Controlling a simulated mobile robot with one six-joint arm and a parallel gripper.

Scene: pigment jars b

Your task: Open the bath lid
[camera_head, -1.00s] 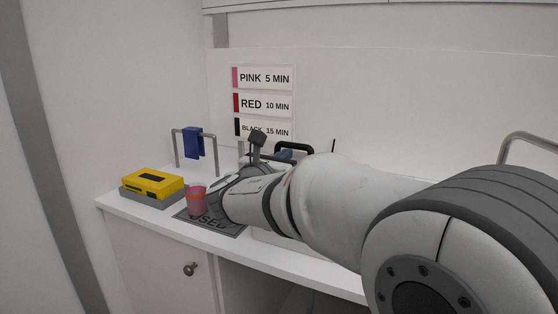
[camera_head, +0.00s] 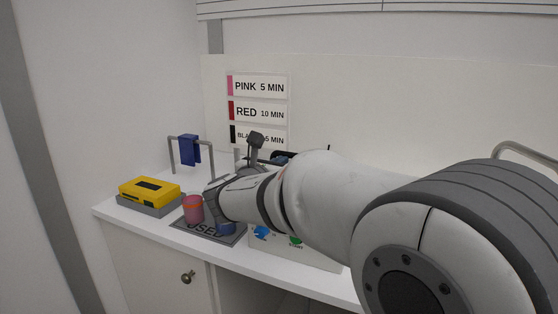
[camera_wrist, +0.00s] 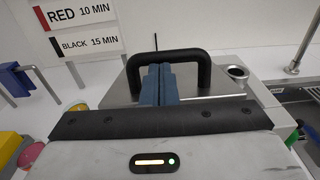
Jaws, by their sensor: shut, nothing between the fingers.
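The bath lid (camera_wrist: 205,72) is a flat steel plate with a black arched handle (camera_wrist: 185,54) in the wrist view. It looks closed on the bath. My gripper (camera_wrist: 157,70) has its blue fingers together, with nothing between them. The fingertips are at the handle's arch, overlapping it in the picture; I cannot tell whether they touch it. In the head view the bath's pale front (camera_head: 300,252) shows a blue and a green mark. My arm hides most of the lid there, and only a little of the handle (camera_head: 283,154) shows.
A lidded pink jar (camera_head: 193,209) stands on the grey USED mat (camera_head: 205,237). A yellow box (camera_head: 149,191) in a grey tray is further left. A blue cloth (camera_head: 189,150) hangs on a rail behind.

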